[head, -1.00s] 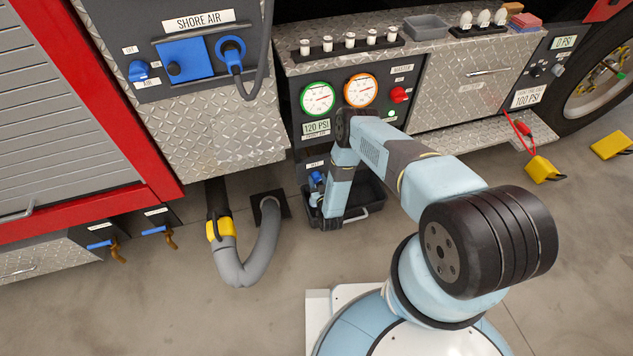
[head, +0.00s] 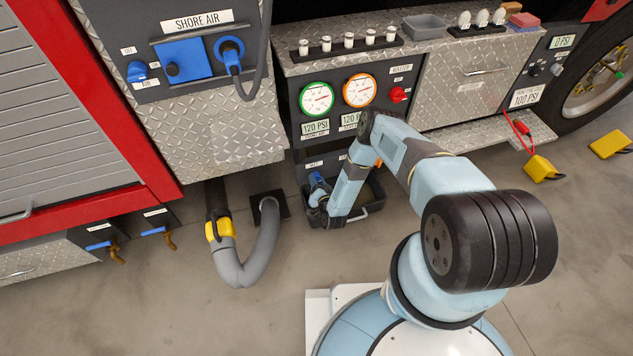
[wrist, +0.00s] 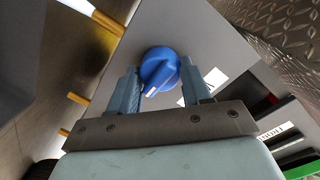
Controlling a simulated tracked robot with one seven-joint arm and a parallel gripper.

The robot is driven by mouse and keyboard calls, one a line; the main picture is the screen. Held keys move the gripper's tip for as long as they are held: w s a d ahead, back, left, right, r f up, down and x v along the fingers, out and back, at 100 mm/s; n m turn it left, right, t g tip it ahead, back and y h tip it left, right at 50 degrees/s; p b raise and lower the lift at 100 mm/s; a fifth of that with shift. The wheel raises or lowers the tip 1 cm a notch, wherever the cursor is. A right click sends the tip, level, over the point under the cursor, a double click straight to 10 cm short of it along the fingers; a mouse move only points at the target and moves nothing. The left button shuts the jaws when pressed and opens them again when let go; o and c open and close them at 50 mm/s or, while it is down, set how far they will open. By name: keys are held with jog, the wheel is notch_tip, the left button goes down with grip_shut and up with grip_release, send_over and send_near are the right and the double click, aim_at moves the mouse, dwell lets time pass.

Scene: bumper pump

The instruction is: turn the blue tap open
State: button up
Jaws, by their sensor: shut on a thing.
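The blue tap (wrist: 159,70) is a round blue knob with a white pointer mark, on a grey panel. In the wrist view its pointer slants toward the lower left. My gripper (wrist: 160,85) has one finger on each side of the knob and is shut on it. In the head view the blue tap (head: 317,181) shows low on the dark panel below the gauges, partly hidden by my wrist. My fingertips are hard to make out there.
Two round gauges (head: 317,98) and a red knob (head: 397,95) are above my arm. A dark open bin (head: 372,205) lies beneath the wrist. A grey hose (head: 262,250) with a yellow collar is to the left. Other blue-handled valves (head: 153,231) sit at lower left.

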jog(key=shift+s+a+f, duration=0.2)
jog(key=shift+s+f, duration=0.05)
jog(key=shift+s, duration=0.2)
jog(key=o, duration=0.8)
jog(key=shift+c, duration=0.2)
jog(key=shift+o, duration=1.3)
jog(key=shift+w+d+r, duration=0.15)
jog(key=shift+w, duration=0.15)
jog(key=v, duration=1.4)
